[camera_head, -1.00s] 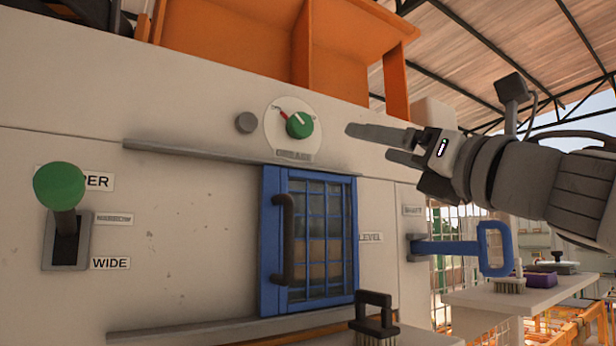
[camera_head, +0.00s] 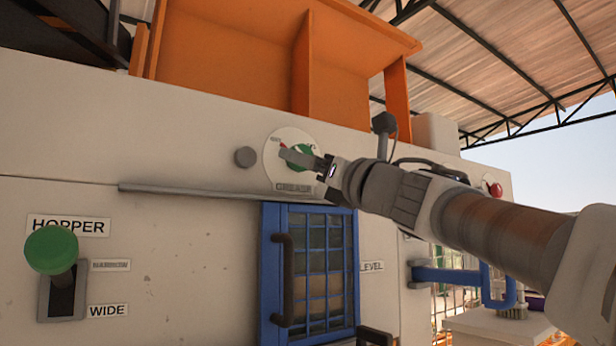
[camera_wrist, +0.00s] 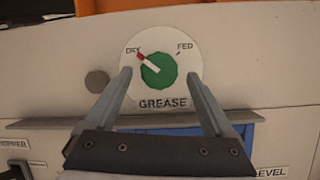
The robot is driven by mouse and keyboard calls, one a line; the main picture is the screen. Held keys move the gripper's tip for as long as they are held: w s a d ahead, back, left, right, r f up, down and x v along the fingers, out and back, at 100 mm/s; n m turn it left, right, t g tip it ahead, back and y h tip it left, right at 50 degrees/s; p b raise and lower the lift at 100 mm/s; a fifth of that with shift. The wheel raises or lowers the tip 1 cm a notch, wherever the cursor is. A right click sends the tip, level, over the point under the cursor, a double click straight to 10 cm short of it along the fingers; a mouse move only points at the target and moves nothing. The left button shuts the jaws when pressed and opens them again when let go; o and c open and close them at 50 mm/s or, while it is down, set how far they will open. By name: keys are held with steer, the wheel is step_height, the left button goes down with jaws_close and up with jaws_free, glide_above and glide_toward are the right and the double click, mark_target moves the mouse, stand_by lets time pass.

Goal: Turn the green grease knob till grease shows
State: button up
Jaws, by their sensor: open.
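The green grease knob (camera_wrist: 158,71) sits on a round white dial on the machine's front panel. In the wrist view its red-tipped pointer (camera_wrist: 147,61) points up and left at the DRY mark; the FED mark is at the upper right. No grease shows there. My gripper (camera_wrist: 160,80) is open, with one finger on each side of the dial in that view. Whether the fingers touch anything cannot be told. In the head view my gripper (camera_head: 297,158) is in front of the dial (camera_head: 277,150) and partly hides the knob (camera_head: 307,152).
A grey round button (camera_head: 246,157) is left of the dial. A grey ledge (camera_head: 190,191) and a blue barred door (camera_head: 308,270) lie below it. A green-knobbed hopper lever (camera_head: 52,250) is at the left, a blue handle (camera_head: 450,275) at the right. An orange hopper (camera_head: 240,60) stands above.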

steer(key=shift+w+a+r, duration=0.25)
steer(key=shift+w+a, duration=0.1)
steer(key=shift+w, duration=0.1)
steer(key=c, duration=1.4)
